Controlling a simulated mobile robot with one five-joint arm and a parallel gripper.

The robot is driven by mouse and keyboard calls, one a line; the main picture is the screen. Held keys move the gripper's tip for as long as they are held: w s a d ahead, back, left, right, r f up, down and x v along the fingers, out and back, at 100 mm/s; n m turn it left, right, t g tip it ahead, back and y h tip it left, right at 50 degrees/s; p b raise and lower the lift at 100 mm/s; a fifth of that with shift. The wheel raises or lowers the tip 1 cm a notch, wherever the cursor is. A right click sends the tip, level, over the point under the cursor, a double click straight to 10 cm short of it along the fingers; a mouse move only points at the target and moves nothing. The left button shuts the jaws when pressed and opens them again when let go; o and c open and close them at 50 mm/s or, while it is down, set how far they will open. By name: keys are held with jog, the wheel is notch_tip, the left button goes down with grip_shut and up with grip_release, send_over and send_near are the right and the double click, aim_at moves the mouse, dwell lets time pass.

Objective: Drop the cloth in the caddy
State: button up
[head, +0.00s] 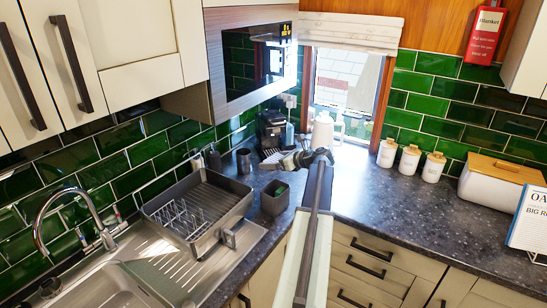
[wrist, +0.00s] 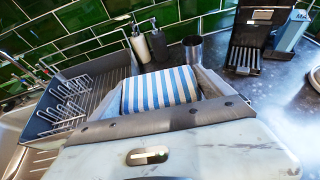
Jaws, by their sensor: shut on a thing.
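A blue-and-white striped cloth (wrist: 160,90) shows in the wrist view between the two fingers of my gripper (wrist: 161,84). My gripper is shut on it and holds it up. In the head view my gripper (head: 288,160) is over the back corner of the dark worktop, pointing left; the cloth is hard to make out there. A small dark grey caddy (head: 276,206) stands on the worktop, right of the dish rack, with something green inside. It lies below and slightly left of my gripper in the picture. I cannot make out the caddy in the wrist view.
A grey dish rack (head: 222,222) stands by the sink (head: 115,285). Two pump bottles (wrist: 158,43) and a metal cup (wrist: 193,50) stand behind the cloth. A coffee machine (head: 271,128), white kettle (head: 322,130) and several white canisters (head: 410,160) line the back. The right worktop is mostly clear.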

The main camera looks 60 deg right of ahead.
notch_tip(320, 180, down, 6)
jog(key=b, duration=0.6)
jog(key=o, duration=1.1)
jog(key=shift+s, duration=0.1)
jog(key=p+v, duration=0.3)
jog(key=v, duration=0.4)
jog(key=shift+s+r, duration=0.15)
jog(key=shift+s, duration=0.25)
jog(key=shift+w, duration=0.1)
